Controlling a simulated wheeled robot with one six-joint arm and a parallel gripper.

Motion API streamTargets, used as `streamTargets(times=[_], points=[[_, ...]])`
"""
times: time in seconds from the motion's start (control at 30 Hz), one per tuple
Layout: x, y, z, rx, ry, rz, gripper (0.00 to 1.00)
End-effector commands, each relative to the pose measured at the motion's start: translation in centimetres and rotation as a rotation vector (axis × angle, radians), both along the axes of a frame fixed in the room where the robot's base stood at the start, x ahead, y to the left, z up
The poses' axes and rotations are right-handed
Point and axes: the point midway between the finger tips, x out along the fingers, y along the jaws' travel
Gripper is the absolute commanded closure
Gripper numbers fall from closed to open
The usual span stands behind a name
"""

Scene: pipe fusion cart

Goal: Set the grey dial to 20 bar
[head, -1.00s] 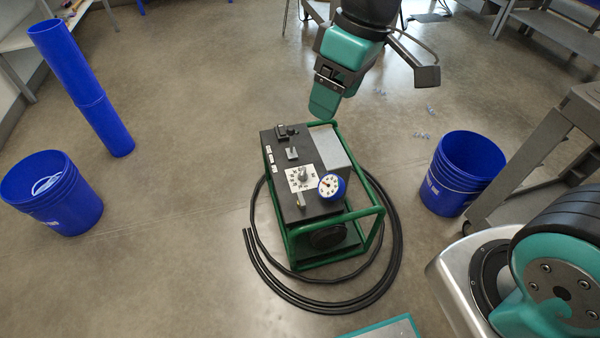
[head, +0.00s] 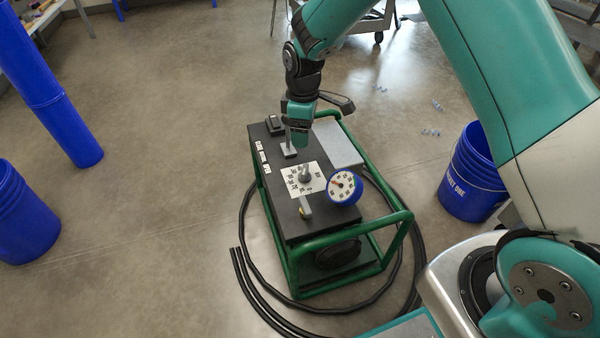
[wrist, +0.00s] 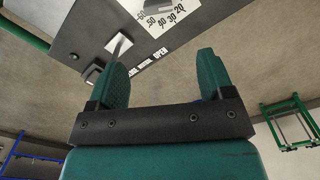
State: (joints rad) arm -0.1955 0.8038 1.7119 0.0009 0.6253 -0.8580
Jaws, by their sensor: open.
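The grey dial (head: 305,176) sits on a white scale plate (head: 291,187) on the black top of the green-framed cart. Its pointer reading is too small to tell in the head view. In the wrist view the scale plate (wrist: 146,33) shows numbers including 20, 30, 40, 50 and 60, with part of the grey dial (wrist: 150,6) cut off at the top edge. My gripper (head: 300,143) points down just above and behind the dial, apart from it as far as I can tell. In the wrist view my gripper (wrist: 160,75) has its two teal fingers spread with nothing between them.
A blue-rimmed gauge (head: 343,186), a small lever (head: 305,207) and a grey upright handle (head: 288,148) stand close around the dial. The green tube frame (head: 375,228) borders the cart. Black hose coils on the floor; blue buckets (head: 470,172) stand either side.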

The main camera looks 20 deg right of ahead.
Motion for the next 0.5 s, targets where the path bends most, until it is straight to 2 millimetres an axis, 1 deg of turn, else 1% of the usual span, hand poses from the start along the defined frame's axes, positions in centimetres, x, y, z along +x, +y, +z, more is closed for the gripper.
streamTargets(times=[0.03,0.1,0.4,0.5], points=[[-0.1,-0.4,-1.6,-0.001,0.005,-0.006,0.26],[-0.1,-0.6,-3.2,-0.001,0.005,-0.009,0.26],[-0.1,-0.5,-10.1,0.000,0.004,-0.009,0.26],[-0.1,-0.4,-11.9,0.000,0.004,-0.008,0.26]])
